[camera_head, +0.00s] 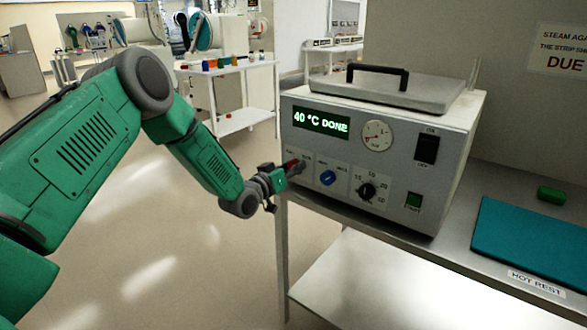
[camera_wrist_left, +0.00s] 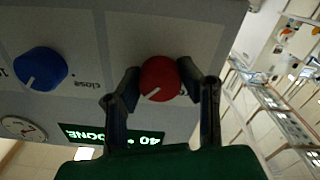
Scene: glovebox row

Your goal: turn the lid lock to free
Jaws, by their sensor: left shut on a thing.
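A white bench unit (camera_head: 345,155) with a display reading "40 °C DONE" stands on a steel bench. Its grey lid (camera_head: 415,92) with a black handle lies flat on top. A red knob (camera_wrist_left: 157,76) sits at the left end of its lower front row, and a blue knob (camera_head: 327,178) is beside it. My left gripper (camera_wrist_left: 165,84) is shut on the red knob, one finger on each side. In the head view the gripper (camera_head: 281,177) partly covers that knob. Its white pointer mark shows in the wrist view; its label is not readable. My right gripper is out of view.
A black dial (camera_head: 367,191), a gauge (camera_head: 377,135), a black switch (camera_head: 427,149) and a green button (camera_head: 413,201) are also on the front. A teal mat (camera_head: 530,245) and a green block (camera_head: 551,195) lie at the right. Open floor is at the left.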

